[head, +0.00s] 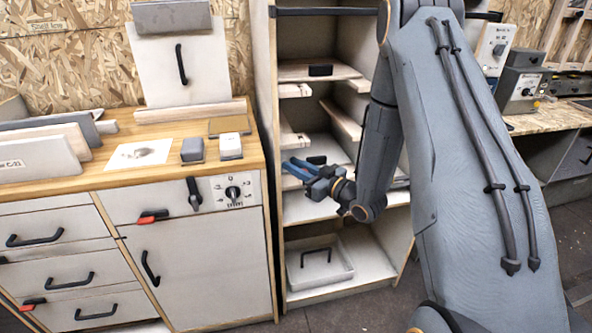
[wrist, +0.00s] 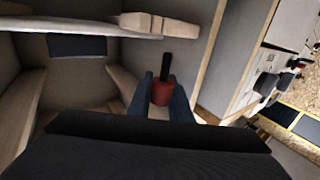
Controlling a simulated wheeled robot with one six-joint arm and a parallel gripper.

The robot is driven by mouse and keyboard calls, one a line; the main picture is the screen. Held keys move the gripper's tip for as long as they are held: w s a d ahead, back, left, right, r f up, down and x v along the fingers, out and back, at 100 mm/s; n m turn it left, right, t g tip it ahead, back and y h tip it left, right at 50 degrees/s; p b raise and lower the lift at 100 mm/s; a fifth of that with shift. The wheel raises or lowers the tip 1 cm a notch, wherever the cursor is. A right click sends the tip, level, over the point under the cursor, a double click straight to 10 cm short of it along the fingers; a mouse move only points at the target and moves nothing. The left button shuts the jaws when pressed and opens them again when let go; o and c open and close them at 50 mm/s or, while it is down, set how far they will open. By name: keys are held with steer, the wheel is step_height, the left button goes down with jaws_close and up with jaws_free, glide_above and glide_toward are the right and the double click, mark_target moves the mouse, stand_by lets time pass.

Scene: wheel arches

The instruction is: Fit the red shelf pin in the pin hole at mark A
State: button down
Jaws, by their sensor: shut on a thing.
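My gripper (head: 297,170) reaches into the open shelf cabinet (head: 262,120), its blue fingers near the left side wall. In the wrist view the gripper (wrist: 162,95) is shut on the red shelf pin (wrist: 161,93). The pin has a red body between the fingertips and a dark thin end that points away from the gripper, towards a pale cabinet panel. A gap seems to remain between the pin and the panel, but I cannot tell exactly. I cannot make out the pin hole or mark A in either view.
Shelf boards and wooden supports (head: 342,118) sit close around my gripper. A wooden support (wrist: 142,23) also shows above the pin in the wrist view. A white tray (head: 320,266) is at the cabinet bottom. A worktop (head: 115,160) with drawers stands left.

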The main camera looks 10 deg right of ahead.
steer(key=shift+w+b, duration=1.15)
steer(key=shift+w, duration=1.8)
steer(key=shift+s+d, duration=0.1)
steer(key=shift+f+b, duration=0.45)
steer(key=shift+f, duration=0.9)
stand_by(0.7)
steer(key=c, duration=1.5)
jaws_free()
steer(key=shift+c, duration=0.2)
